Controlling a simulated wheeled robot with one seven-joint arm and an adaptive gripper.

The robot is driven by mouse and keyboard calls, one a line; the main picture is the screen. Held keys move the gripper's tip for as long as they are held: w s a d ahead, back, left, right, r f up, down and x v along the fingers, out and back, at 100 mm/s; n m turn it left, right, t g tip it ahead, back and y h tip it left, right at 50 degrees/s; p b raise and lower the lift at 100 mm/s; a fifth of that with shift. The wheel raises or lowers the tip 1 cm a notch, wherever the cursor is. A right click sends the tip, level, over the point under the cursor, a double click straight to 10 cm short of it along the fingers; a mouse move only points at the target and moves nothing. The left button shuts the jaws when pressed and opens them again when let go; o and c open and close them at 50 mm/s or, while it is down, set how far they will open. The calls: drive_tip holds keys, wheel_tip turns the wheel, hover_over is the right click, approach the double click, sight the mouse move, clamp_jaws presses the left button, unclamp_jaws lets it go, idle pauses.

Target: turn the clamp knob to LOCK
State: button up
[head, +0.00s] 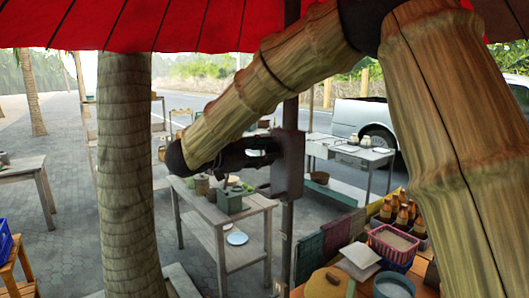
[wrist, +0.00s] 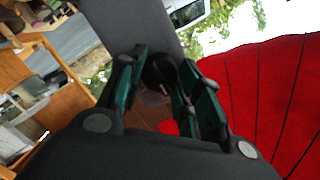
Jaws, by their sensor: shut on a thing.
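The clamp knob (wrist: 158,70) is a dark round piece in the wrist view, with a small pale mark near its lower edge. My gripper (wrist: 164,76) has its green-edged fingers on either side of the knob and is shut on it. In the head view my gripper (head: 266,150) reaches sideways to a dark brown box (head: 289,166) fixed on a thin upright pole. The knob itself is hidden behind the fingers there. No LOCK lettering is legible, so I cannot tell the knob's setting.
A red umbrella (head: 150,25) hangs overhead. A thick trunk (head: 127,160) stands left of the box. A wooden table (head: 222,212) with pots stands behind. A pink basket (head: 391,243) and bottles (head: 401,214) sit at lower right.

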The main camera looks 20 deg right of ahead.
drive_tip(key=o, duration=1)
drive_tip(key=shift+o, duration=0.2)
drive_tip(key=shift+a, duration=0.1)
drive_tip(key=v, duration=1.2)
